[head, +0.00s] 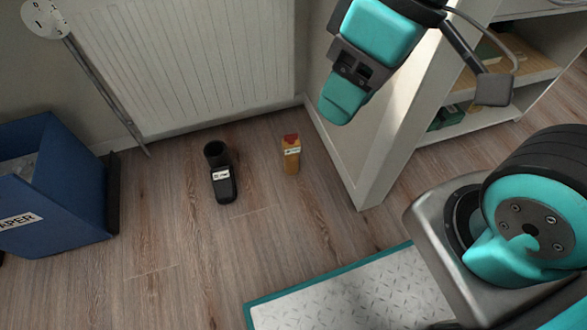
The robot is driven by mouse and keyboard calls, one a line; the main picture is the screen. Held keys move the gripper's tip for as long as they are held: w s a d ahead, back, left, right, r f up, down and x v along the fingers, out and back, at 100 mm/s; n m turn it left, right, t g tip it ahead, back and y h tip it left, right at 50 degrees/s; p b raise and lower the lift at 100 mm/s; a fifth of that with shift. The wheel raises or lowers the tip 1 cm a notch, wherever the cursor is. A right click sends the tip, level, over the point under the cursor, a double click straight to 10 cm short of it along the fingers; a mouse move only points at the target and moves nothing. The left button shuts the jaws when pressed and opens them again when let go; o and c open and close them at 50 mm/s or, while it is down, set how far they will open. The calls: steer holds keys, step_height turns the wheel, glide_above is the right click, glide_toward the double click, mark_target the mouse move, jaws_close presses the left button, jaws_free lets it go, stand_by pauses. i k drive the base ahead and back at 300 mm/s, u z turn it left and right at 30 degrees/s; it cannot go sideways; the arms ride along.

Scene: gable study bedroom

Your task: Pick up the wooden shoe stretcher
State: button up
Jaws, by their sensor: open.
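A slim tan-orange object (291,157) with a red top and a small white label stands on the wood floor near the wall corner. It has a wooden colour and looks like the shoe stretcher, but its exact shape is too small to be sure. My gripper (420,94) is at the top right, raised above the floor. It is open and empty, its parts spread apart, and it is well clear of the tan object. Nothing hides the tan object.
A black boot-shaped object (219,178) with a white label is on the floor left of the tan one. A blue paper bin (52,190) stands far left, a radiator (180,60) behind. White shelving (385,150) is close on the right. The floor in front is clear.

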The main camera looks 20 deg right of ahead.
mark_target(291, 152)
steer(key=u, duration=2.15)
steer(key=i, duration=1.1)
steer(key=z, duration=1.95)
steer(key=i, duration=0.5)
